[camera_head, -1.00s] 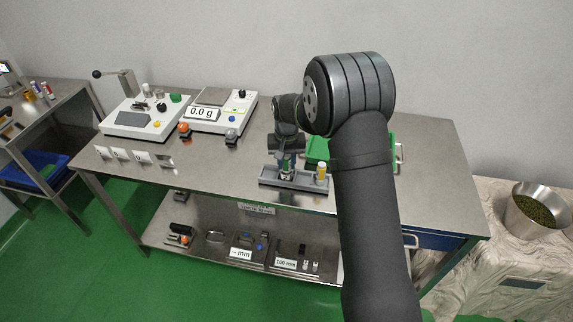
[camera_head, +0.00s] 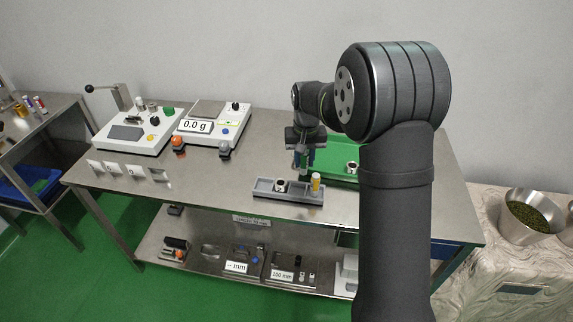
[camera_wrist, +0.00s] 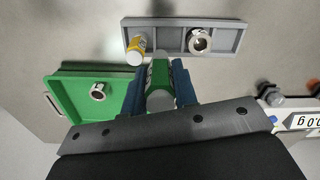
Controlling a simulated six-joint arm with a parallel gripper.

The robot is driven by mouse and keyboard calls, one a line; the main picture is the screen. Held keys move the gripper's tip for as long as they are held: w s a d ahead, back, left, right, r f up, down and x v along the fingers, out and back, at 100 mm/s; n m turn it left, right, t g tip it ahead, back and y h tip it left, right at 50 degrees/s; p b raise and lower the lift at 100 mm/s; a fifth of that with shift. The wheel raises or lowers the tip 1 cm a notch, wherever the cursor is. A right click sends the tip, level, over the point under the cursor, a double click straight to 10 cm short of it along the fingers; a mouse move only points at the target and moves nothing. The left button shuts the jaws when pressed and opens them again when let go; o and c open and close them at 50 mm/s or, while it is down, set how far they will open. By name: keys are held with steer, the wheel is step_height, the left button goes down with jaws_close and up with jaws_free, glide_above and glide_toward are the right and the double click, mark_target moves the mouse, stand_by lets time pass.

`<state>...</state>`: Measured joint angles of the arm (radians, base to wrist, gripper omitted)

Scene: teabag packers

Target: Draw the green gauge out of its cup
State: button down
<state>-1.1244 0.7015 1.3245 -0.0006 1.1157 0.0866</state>
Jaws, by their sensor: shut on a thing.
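My gripper (camera_wrist: 158,90) is shut on the green gauge (camera_wrist: 159,78), a green cylinder with a pale label and grey end. In the head view my gripper (camera_head: 304,160) holds the gauge above the bench, just behind the grey tray (camera_head: 265,193). An open metal cup (camera_head: 280,185) stands in the middle of that tray, with no gauge in it. In the wrist view the cup (camera_wrist: 199,41) is apart from the gauge, up and to the right of it.
A scale (camera_head: 205,118) and a white device (camera_head: 135,133) stand at left.

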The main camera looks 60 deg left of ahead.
steer(key=w+d+r, duration=0.2)
steer(key=d, duration=0.1)
steer(key=shift+w+d+r, duration=0.1)
steer(key=shift+w+r, duration=0.15)
steer(key=shift+r, duration=0.15)
steer(key=shift+d+r, duration=0.1)
steer(key=shift+r, duration=2.55)
